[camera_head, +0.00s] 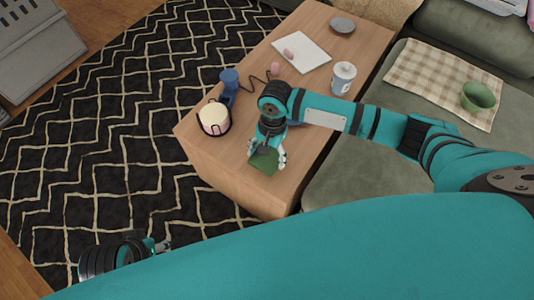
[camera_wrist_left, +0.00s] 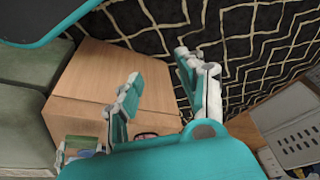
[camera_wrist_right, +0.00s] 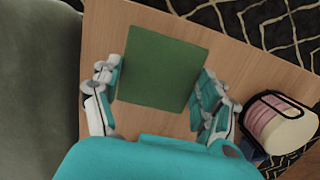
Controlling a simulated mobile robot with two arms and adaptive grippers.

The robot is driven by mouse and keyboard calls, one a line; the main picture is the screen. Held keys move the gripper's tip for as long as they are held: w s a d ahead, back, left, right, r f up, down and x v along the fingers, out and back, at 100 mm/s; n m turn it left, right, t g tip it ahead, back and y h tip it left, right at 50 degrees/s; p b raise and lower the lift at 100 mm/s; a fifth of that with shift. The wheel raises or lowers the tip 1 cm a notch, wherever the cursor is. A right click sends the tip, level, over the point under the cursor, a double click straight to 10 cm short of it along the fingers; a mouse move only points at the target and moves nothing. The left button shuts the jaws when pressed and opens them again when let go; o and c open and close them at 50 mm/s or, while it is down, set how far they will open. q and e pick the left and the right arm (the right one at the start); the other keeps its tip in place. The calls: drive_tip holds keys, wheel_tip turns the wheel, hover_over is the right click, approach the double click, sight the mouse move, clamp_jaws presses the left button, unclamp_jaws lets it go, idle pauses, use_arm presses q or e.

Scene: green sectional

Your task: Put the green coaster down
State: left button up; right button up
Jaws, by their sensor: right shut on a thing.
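The green coaster (camera_head: 264,160) is a flat square, held over the near end of the wooden table (camera_head: 235,172). In the right wrist view the coaster (camera_wrist_right: 162,68) lies between the two fingers of my right gripper (camera_wrist_right: 160,88), which is shut on it by its side edges. I cannot tell whether its underside touches the tabletop. My left gripper (camera_wrist_left: 158,88) is open and empty, with its fingers apart. In the head view my left gripper (camera_head: 160,246) is low at the left, over the rug and away from the table.
On the table are a pink and cream container (camera_head: 214,118), a blue object (camera_head: 229,79), a white cup (camera_head: 343,79), a white board (camera_head: 302,54) and a grey dish (camera_head: 342,25). A green bowl (camera_head: 478,97) is on the sofa cloth. The table's near end has bare wood.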

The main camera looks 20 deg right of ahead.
drive_tip(key=w, duration=0.2)
drive_tip(key=shift+w+d+f+b, duration=0.2)
drive_tip(key=shift+w+d+b, duration=0.1)
drive_tip(key=shift+w+d, duration=0.1)
wheel_tip(320, 180, down, 3)
drive_tip(key=shift+f+b, duration=0.1)
drive_tip(key=shift+b, duration=0.75)
drive_tip(key=shift+f, duration=0.15)
use_arm(q)
drive_tip(key=shift+w+d+t, duration=0.1)
drive_tip(key=shift+w+t, duration=0.05)
drive_tip(key=shift+t, duration=0.15)
use_arm(e)
drive_tip(key=o, duration=1.1)
